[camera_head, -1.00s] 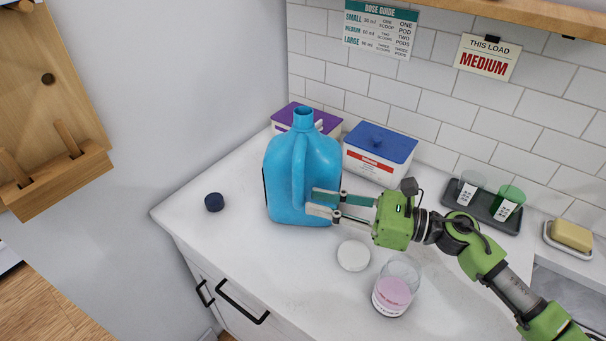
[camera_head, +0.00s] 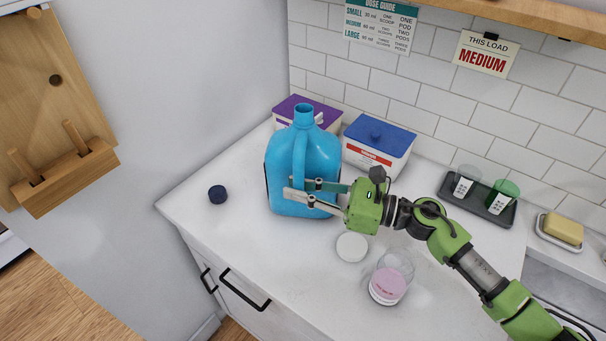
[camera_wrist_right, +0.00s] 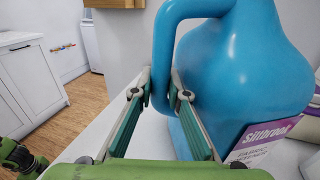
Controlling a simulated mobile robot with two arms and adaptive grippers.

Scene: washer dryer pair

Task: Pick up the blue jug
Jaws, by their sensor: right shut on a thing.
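The blue jug (camera_head: 318,160) stands upright and uncapped on the white counter, its handle facing the front. My right gripper (camera_head: 300,192) reaches in from the right, low on the jug. In the right wrist view the two fingers of this gripper (camera_wrist_right: 161,92) lie on either side of the lower part of the jug's handle, shut on it. That view also shows the jug's blue body (camera_wrist_right: 250,75) and part of its label. My left gripper does not show in the head view.
A dark blue cap (camera_head: 217,194) lies left of the jug. A white lid (camera_head: 351,247) and a jar with pink contents (camera_head: 388,284) are in front of my right arm. A purple-lidded box (camera_head: 290,106) and a blue-lidded box (camera_head: 379,140) stand behind. A tray with cups (camera_head: 452,205) is right.

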